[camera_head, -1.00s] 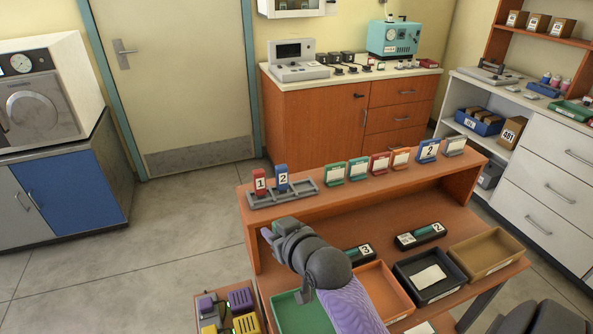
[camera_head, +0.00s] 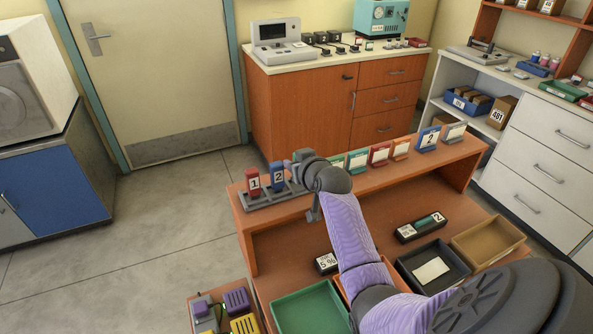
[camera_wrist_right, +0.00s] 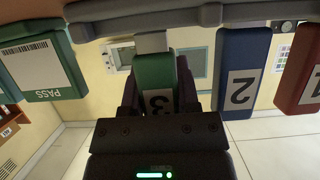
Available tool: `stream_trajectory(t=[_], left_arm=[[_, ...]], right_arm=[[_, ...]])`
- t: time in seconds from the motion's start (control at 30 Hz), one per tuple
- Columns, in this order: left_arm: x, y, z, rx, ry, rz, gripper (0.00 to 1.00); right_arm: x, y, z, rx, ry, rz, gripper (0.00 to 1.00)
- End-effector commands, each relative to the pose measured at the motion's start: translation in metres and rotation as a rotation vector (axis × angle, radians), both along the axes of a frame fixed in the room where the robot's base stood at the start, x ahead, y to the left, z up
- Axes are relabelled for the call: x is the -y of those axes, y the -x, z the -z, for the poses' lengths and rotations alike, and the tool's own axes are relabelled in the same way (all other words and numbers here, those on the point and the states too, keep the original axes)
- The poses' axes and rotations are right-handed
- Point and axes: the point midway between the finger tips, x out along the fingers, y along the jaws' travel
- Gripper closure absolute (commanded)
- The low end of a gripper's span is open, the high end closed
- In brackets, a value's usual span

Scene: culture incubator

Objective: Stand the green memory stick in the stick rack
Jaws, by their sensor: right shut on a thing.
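My right gripper (camera_head: 294,163) is at the right part of the grey stick rack (camera_head: 262,201) on the raised shelf. In the right wrist view, which looks upside down, the gripper (camera_wrist_right: 158,98) is shut on the green memory stick (camera_wrist_right: 155,72), marked 3. The stick is upright, lined up with the blue stick. Its metal end (camera_wrist_right: 152,42) meets the rack's edge (camera_wrist_right: 235,14) in the picture; I cannot tell how deep it sits. Red stick 1 (camera_head: 253,183) and blue stick 2 (camera_head: 277,176) stand in the rack. The arm hides the green stick in the head view. My left gripper is not in view.
Several label cards stand right of the rack, among them a green one (camera_head: 357,160) and a blue one (camera_head: 428,138). Below are a green tray (camera_head: 305,312), a black tray (camera_head: 440,285) and a tan tray (camera_head: 488,243). My right arm crosses over the desk.

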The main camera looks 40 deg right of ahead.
Motion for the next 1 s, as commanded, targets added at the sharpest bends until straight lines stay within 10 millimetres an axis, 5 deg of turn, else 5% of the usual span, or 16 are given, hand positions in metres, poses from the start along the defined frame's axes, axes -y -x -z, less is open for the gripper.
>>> stream_trajectory(t=[0.3,0.33,0.5,0.8,1.0], left_arm=[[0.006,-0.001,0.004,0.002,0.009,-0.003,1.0],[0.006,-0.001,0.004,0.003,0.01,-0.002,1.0],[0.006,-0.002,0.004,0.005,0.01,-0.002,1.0],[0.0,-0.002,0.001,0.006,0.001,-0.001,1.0],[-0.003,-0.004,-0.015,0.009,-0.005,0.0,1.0]], right_arm=[[0.0,0.0,0.011,0.0,0.0,0.0,1.0],[0.0,0.0,0.01,0.0,0.0,0.0,0.56],[0.0,0.0,0.01,0.0,0.0,0.0,0.25],[-0.001,0.001,0.007,0.001,0.0,0.0,0.25],[-0.01,0.029,-0.008,0.001,0.002,-0.002,0.25]])
